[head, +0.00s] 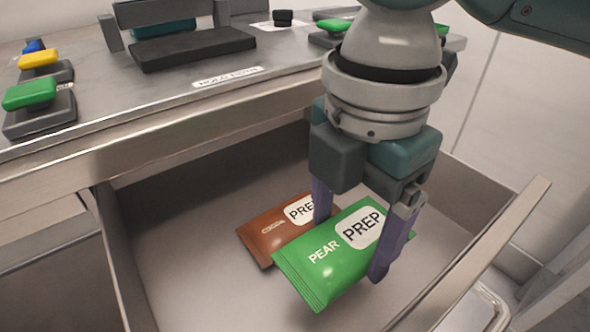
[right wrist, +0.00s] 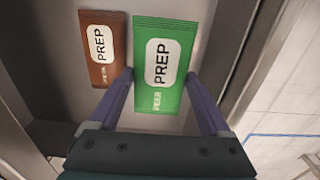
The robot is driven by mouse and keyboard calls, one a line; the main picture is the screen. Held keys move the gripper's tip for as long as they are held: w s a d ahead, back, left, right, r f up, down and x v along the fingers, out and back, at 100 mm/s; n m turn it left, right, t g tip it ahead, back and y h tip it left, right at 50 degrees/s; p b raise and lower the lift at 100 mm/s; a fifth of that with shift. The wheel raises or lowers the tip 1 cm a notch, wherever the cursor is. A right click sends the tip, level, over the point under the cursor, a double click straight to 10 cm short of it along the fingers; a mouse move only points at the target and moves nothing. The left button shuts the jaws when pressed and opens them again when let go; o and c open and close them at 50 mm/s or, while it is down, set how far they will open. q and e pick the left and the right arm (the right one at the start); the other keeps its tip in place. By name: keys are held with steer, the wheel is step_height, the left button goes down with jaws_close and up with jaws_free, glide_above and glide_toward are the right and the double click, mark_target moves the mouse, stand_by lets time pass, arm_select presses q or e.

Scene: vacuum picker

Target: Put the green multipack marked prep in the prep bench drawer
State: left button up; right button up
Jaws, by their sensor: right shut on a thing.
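The green multipack (head: 328,262), marked PEAR and PREP, is between the fingers of my right gripper (head: 350,245), which is shut on it. It also shows in the right wrist view (right wrist: 163,65), between the two purple fingers (right wrist: 163,100). The pack is inside the outline of the open prep bench drawer (head: 190,285); I cannot tell whether it touches the drawer floor. A brown pack (head: 268,235), also marked PREP, lies in the drawer just left of the green one, partly covered by it in the head view. My left gripper is not in view.
The steel bench top (head: 130,110) is above and behind the drawer, with a dark tray-like fixture (head: 195,48) and small green (head: 30,93) and yellow (head: 38,58) items on stands. The drawer's front wall (head: 480,255) is at the right. Bare drawer floor lies left of the packs.

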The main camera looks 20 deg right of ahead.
mark_target(349, 235)
step_height(349, 235, down, 6)
steer(key=shift+r+b, duration=0.25)
steer(key=shift+b, duration=0.9)
steer(key=o, duration=1.3)
steer(key=shift+f, duration=0.1)
steer(key=shift+o, duration=0.2)
step_height(349, 235, up, 11)
steer(key=p, duration=0.5)
steer(key=shift+r, duration=0.7)
